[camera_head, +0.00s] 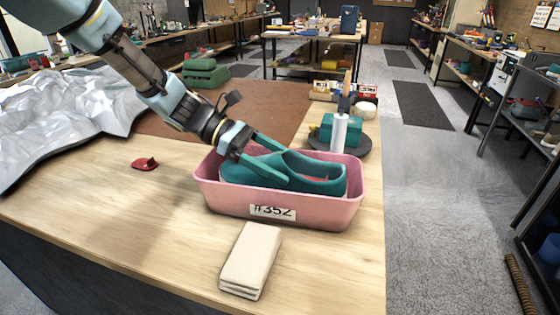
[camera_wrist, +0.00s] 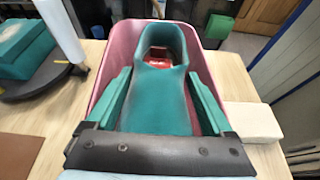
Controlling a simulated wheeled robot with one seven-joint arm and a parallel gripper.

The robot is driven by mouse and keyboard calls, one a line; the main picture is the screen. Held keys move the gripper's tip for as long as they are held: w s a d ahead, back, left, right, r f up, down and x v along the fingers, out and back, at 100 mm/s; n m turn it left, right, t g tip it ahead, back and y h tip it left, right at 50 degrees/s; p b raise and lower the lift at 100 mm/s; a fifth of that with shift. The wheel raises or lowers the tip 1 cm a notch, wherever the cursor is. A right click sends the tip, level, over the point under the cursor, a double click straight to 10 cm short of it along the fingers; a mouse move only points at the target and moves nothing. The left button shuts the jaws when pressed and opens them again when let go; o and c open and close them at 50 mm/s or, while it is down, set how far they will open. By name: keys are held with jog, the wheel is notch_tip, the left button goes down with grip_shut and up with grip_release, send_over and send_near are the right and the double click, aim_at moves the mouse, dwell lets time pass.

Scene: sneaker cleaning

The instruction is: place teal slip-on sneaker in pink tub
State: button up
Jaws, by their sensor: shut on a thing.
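The teal slip-on sneaker (camera_head: 310,172) is inside the pink tub (camera_head: 235,206), which stands on the wooden table and bears a "#352" label. My gripper (camera_head: 277,158) reaches into the tub from the upper left, its teal fingers on both sides of the sneaker. In the wrist view the gripper (camera_wrist: 160,97) is shut on the sneaker (camera_wrist: 158,90), one finger along each side, with the shoe's opening pointing away. The pink tub (camera_wrist: 100,85) surrounds the shoe there. Whether the sole touches the tub's floor is hidden.
A folded cream cloth (camera_head: 250,262) lies in front of the tub. A dark round stand (camera_head: 352,145) with a teal box (camera_head: 341,130) and a white cylinder (camera_head: 338,134) is close behind it. A small red object (camera_head: 145,163) lies left. The table's right edge is close to the tub.

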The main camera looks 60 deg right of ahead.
jog(key=shift+f, duration=0.15)
jog(key=shift+f, duration=0.35)
jog(key=o, duration=1.5)
jog(key=shift+f, duration=0.1)
jog(key=shift+r, duration=0.55)
jog(key=b+v, duration=0.3)
jog(key=v, duration=0.9)
jog(key=shift+r, duration=0.1)
